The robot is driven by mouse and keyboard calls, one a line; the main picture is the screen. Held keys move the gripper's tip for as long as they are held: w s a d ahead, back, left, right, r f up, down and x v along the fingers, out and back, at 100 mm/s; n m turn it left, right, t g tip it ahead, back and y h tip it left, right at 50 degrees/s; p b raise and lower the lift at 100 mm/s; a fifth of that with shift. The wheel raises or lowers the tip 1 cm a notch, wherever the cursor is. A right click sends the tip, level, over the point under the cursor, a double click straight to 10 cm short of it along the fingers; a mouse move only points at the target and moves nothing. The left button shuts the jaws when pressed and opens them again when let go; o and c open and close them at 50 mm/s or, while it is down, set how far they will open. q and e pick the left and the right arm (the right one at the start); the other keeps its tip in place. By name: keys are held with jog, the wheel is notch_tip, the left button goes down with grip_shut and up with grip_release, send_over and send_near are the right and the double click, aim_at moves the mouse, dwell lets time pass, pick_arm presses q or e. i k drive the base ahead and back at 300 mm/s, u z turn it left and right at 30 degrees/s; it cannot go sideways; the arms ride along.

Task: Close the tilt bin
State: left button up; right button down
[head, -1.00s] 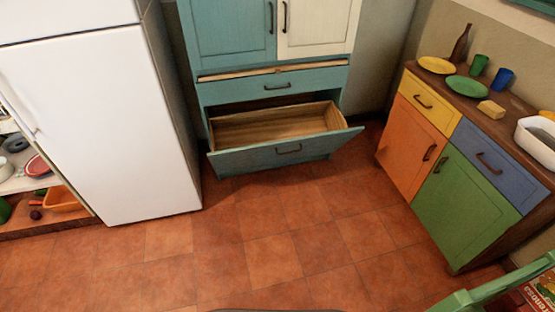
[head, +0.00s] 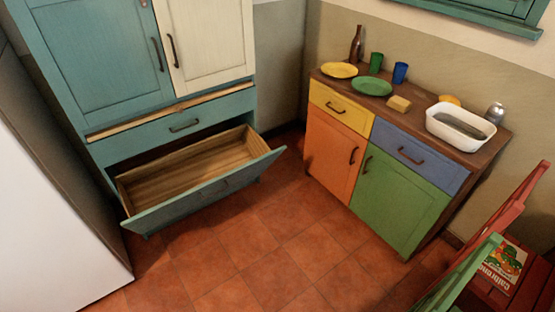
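The tilt bin (head: 205,198) is the bottom front of the teal cabinet at the left. Its teal front leans outward at the top, and the wooden inside (head: 190,165) shows, empty. A dark handle (head: 214,188) sits on the front. A closed teal drawer (head: 180,127) with a dark handle is above it. Neither of my grippers is in the head view.
A white fridge (head: 50,210) stands at the left. A counter with an orange door (head: 333,155) and a green door (head: 398,200) stands at the right. A red chair (head: 500,215) is at the lower right. The tiled floor (head: 250,265) between is clear.

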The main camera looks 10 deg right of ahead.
aim_at(194, 175)
jog(key=u, duration=0.15)
jog(key=i, duration=1.5)
jog(key=u, duration=0.6)
